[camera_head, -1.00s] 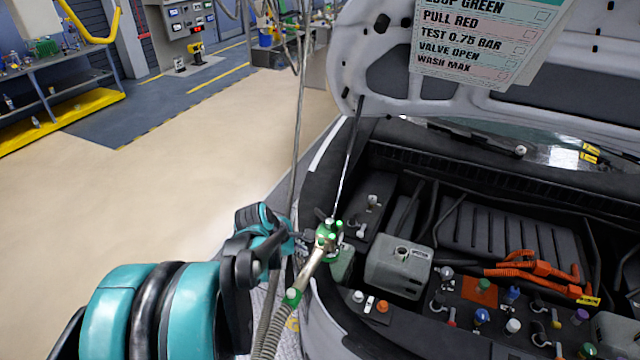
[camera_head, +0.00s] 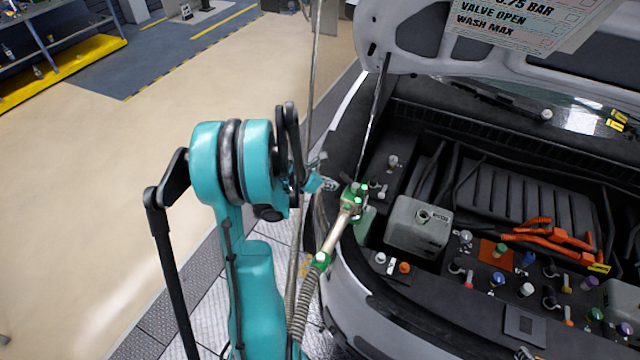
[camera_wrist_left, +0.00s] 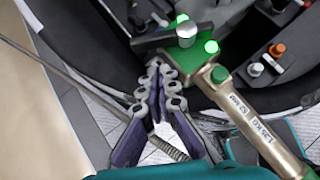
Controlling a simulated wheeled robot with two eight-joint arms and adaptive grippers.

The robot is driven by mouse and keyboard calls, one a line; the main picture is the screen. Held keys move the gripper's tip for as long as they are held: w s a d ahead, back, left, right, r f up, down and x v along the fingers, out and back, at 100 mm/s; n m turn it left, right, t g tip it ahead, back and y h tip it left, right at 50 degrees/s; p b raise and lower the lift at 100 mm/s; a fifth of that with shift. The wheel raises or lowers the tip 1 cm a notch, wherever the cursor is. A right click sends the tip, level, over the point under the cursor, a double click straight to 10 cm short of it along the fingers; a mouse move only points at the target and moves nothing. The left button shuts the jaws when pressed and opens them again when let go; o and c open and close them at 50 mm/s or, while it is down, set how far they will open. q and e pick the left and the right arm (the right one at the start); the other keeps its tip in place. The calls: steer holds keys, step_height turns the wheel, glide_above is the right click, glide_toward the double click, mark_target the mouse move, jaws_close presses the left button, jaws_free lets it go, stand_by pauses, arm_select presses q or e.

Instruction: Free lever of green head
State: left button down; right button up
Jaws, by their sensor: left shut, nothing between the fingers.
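The green head (camera_head: 357,195) with glowing green lights sits at the top end of a metal hose wand (camera_head: 338,228), at the front left edge of the engine bay. In the left wrist view the green head (camera_wrist_left: 189,58) carries a dark T-shaped lever (camera_wrist_left: 160,42) with a silver end. My left gripper (camera_head: 328,184) is just left of the head. In the left wrist view its fingertips (camera_wrist_left: 160,72) are together, empty, just below the lever and left of the head; I cannot tell whether they touch it. My right gripper is not in view.
A grey coolant tank (camera_head: 418,228) stands right of the head. Several coloured caps and orange cables (camera_head: 548,235) lie beyond it. A thin prop rod (camera_head: 375,115) holds the hood up behind the head. A corrugated hose (camera_head: 303,300) hangs below the wand. Open floor (camera_head: 130,180) is at left.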

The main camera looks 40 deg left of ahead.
mark_target(344, 175)
arm_select(q)
steer(key=shift+w+d+r, duration=0.1)
steer(key=shift+w+d, duration=0.1)
steer(key=shift+w, duration=0.6)
steer(key=shift+w+d, duration=0.15)
steer(key=shift+w, duration=0.6)
steer(key=shift+w+a+m+h+b, duration=0.2)
steer(key=shift+m+h+b, duration=0.1)
steer(key=shift+m, duration=0.15)
steer(key=shift+w+a+m+h+b, duration=0.15)
steer(key=shift+m+h, duration=0.15)
steer(key=shift+m, duration=0.15)
steer(key=shift+w+m+g+h+b, duration=0.45)
steer(key=shift+m+h, duration=0.15)
steer(key=shift+m, duration=0.2)
steer(key=m+h, duration=0.1)
steer(key=w+m+g+b, duration=0.1)
steer(key=shift+a+m+h, duration=0.1)
steer(key=shift+m+h, duration=0.2)
steer(key=shift+h, duration=0.1)
steer(key=shift+w+b, duration=0.45)
steer(key=shift+w, duration=0.05)
steer(key=shift+w+d, duration=0.2)
steer(key=shift+w, duration=0.1)
steer(key=shift+w+d+m+g+h+b, duration=0.2)
steer(key=shift+w+m+g+h+b, duration=0.4)
steer(key=shift+m, duration=0.4)
steer(key=shift+w+d, duration=0.1)
steer(key=shift+w, duration=0.05)
